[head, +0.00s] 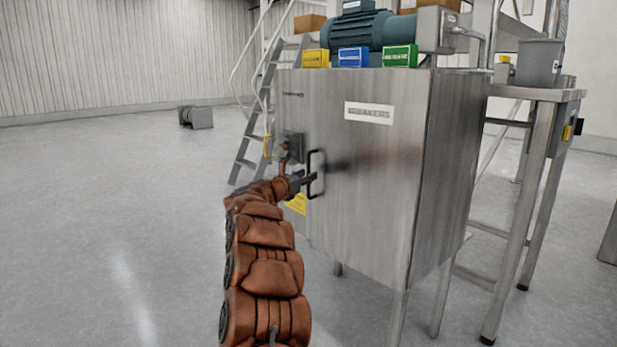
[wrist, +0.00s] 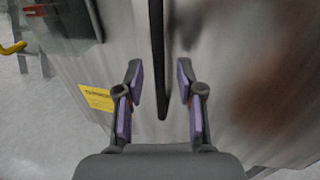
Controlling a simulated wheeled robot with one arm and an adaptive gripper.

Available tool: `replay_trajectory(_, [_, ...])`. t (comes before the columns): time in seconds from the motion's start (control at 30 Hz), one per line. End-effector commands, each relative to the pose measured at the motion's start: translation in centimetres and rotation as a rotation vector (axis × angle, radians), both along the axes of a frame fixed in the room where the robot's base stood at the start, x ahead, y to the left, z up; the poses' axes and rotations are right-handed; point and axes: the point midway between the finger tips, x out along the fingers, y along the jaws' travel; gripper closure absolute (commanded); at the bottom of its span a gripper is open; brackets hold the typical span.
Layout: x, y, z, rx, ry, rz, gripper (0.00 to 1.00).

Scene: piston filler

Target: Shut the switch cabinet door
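The steel switch cabinet (head: 440,150) stands right of centre in the head view. Its door (head: 370,190) faces me and looks flat against the front; I see no clear gap at its edge. A black bar handle (head: 311,190) sits at the door's left side, and shows upright in the wrist view (wrist: 157,50). My gripper (head: 303,179) is at the handle. In the wrist view its fingers (wrist: 160,85) are apart, one on each side of the handle's lower end, with space on both sides. I cannot tell whether either finger touches it.
A blue-green motor (head: 365,30) and yellow, blue and green boxes (head: 353,57) sit on the cabinet top. A yellow label (head: 296,203) and a small see-through box (head: 289,146) are left of the handle. A stair ladder (head: 262,100) stands behind.

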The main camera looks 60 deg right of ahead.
Motion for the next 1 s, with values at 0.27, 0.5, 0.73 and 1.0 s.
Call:
replay_trajectory(0.27, [0.1, -1.7, -0.1, 0.000, 0.001, 0.002, 0.63])
replay_trajectory(0.5, [0.1, -1.9, 0.0, 0.001, 0.000, 0.002, 0.63])
replay_trajectory(0.73, [0.1, -1.9, 0.0, 0.000, 0.000, 0.002, 0.74])
replay_trajectory(1.0, [0.1, -1.9, 0.0, 0.000, 0.001, 0.002, 1.00])
